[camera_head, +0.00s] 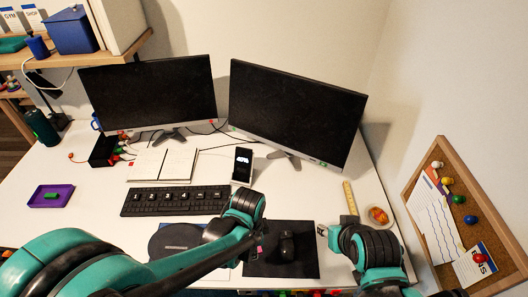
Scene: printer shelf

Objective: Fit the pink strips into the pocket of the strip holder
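A small pink patch (259,250), perhaps the pink strips, shows at the left edge of the dark mouse mat, just below my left wrist. My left gripper (256,246) is mostly hidden behind its own wrist and arm, so I cannot tell whether it touches or holds the pink. My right gripper (322,230) is near the mat's upper right corner; its fingers are too small to read. I cannot make out the strip holder for certain. A flat dark round-ended item (175,240) with a light label lies partly behind my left arm.
A black mouse (286,246) lies on the mat (305,266). Behind are a keyboard (160,201), an upright phone (242,165), an open notebook (165,165) and two monitors (150,92). A purple tray (45,203) stands left. A ruler (350,198) and corkboard (408,190) are right.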

